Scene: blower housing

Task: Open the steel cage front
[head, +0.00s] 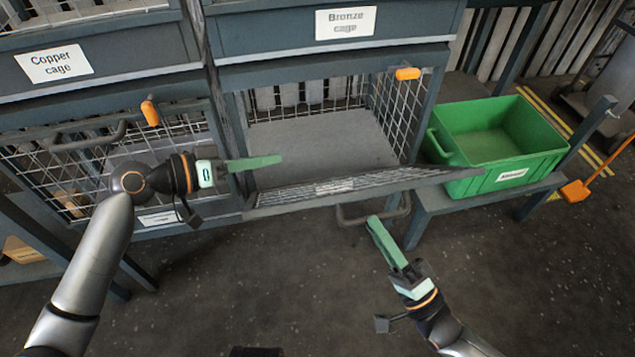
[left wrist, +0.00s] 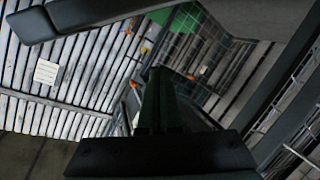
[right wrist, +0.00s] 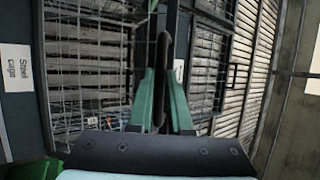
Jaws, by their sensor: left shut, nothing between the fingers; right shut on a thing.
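The open cage (head: 320,140) under the "Bronze cage" sign has its mesh front (head: 330,188) swung down and outward, seen nearly edge-on in the head view. A "Steel cage" sign (right wrist: 15,68) shows beside mesh in the right wrist view. My right gripper (head: 373,222) is shut on the front's dark bar handle (head: 400,210); the bar (right wrist: 163,75) runs between its fingers in the right wrist view. My left gripper (head: 278,160) is shut and empty, appearing over the left side of the opening. An orange latch (head: 407,73) is at the opening's upper right.
A neighbouring cage (head: 100,165) at the left is closed, with its own handle (head: 90,140) and orange latch (head: 150,112). A green bin (head: 495,165) stands on a low bench at the right, close to the front's right corner. The floor below the front is clear.

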